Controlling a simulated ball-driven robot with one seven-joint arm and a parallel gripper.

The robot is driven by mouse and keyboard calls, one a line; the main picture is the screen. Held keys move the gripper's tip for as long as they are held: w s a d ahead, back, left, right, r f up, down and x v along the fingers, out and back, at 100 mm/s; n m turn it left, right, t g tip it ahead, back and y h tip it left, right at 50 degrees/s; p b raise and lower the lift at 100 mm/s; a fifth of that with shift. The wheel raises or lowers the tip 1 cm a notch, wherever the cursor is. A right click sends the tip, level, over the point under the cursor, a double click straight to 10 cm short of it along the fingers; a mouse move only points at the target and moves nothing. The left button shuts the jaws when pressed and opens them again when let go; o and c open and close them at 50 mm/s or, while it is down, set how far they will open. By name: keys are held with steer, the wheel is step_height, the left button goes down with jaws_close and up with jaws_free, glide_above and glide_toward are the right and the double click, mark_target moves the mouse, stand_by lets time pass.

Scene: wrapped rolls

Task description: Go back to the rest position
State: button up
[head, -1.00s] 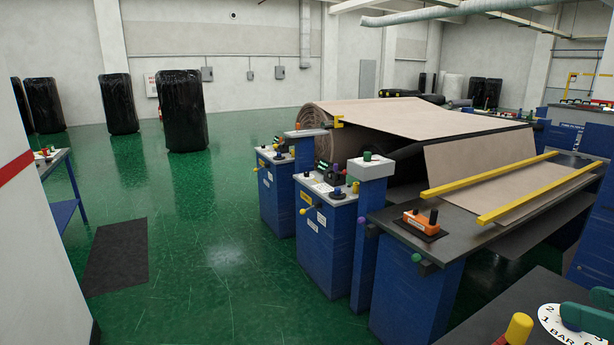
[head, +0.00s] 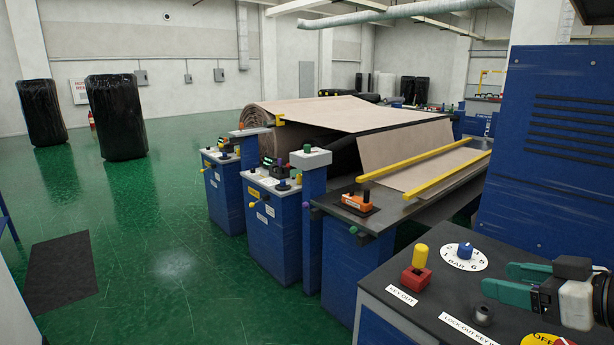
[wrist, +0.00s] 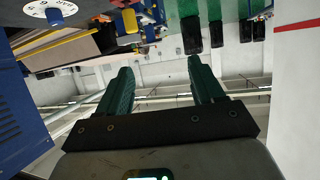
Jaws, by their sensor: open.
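My gripper (head: 508,281) shows at the right edge of the head view, with green fingers. It is above the dark top of a control console (head: 420,320). In the wrist view my gripper (wrist: 160,82) has its two green fingers spread well apart with nothing between them. The wrist picture shows the room upside down. The fingers stand clear of the console's dial (head: 466,257) and its yellow and red key switch (head: 418,268) in the head view.
A blue cabinet (head: 545,150) rises behind the console. The machine with the beige roll (head: 310,112) and blue pedestals (head: 272,220) stands in the middle. Black wrapped rolls (head: 116,118) stand at the left. The green floor (head: 160,250) is open there, with a dark mat (head: 60,272).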

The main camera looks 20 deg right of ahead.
steer(key=s+a+f+m+g+b, duration=0.1)
steer(key=a+f+g+b, duration=0.35)
steer(key=f, duration=1.05)
steer(key=s+a+f+m+g+b, duration=0.15)
steer(key=a+f, duration=0.55)
steer(key=f, duration=0.7)
steer(key=s+a+f+g+h+b, duration=0.1)
steer(key=s+a+f+g, duration=0.1)
steer(key=s+f, duration=0.5)
steer(key=s+a+f+g+h+b, duration=0.1)
steer(key=s+f+g, duration=0.3)
steer(key=s+f, duration=0.4)
step_height(320, 180, down, 2)
steer(key=shift+s+a+f+n+b, duration=0.15)
steer(key=shift+a+f+n+b, duration=0.15)
steer(key=shift+a+b, duration=0.45)
